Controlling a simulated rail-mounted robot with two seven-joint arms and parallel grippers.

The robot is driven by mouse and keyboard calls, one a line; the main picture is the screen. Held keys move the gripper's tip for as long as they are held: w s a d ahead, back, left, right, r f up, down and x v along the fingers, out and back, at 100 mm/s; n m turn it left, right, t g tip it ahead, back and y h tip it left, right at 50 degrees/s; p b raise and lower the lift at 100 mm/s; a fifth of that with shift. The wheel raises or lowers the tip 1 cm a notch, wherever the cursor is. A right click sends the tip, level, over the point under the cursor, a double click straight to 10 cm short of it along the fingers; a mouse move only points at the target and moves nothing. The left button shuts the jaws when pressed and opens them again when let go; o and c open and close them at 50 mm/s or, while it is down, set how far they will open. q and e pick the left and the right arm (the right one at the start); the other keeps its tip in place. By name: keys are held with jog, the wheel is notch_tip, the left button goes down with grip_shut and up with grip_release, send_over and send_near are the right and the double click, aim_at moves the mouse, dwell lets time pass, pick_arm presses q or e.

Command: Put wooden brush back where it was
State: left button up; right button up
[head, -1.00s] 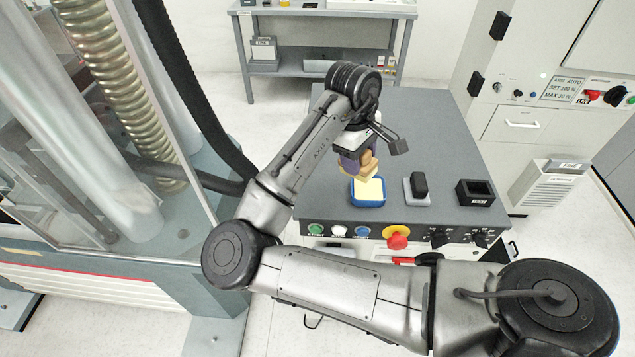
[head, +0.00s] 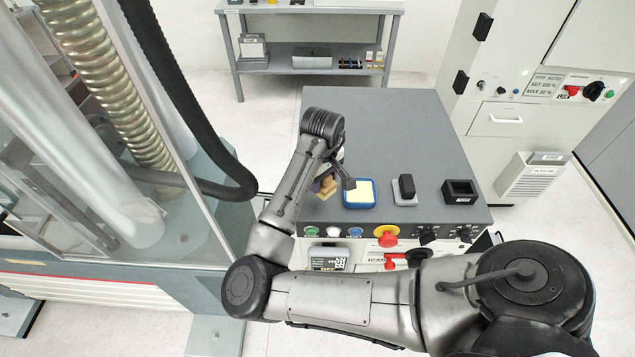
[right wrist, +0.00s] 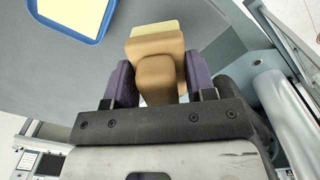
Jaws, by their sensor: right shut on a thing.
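The wooden brush (right wrist: 156,62), a tan block with a pale yellow edge, is between the purple finger pads of my right gripper (right wrist: 152,84) in the right wrist view. My right gripper is shut on it. In the head view the brush (head: 328,187) shows only partly, below my right wrist at the left side of the grey cabinet top. The blue tray (head: 345,201) with a pale yellow pad lies just right of the brush and apart from it. The tray also shows at the upper left of the right wrist view (right wrist: 99,40). My left gripper is not in view.
A black block on a grey base (head: 405,190) and a black open box (head: 460,191) stand right of the tray. Buttons and a red-yellow knob (head: 387,236) line the cabinet's front. A clear-walled machine (head: 110,180) stands at left. The cabinet's back area is clear.

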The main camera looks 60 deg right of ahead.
jog(key=shift+w+d+f, duration=1.05)
jog(key=shift+w+d, duration=0.05)
jog(key=shift+w, duration=0.1)
jog(key=shift+f, duration=1.95)
jog(key=o, duration=0.8)
notch_tip(320, 180, up, 12)
jog(key=shift+r+p, duration=0.1)
jog(key=shift+p, duration=0.25)
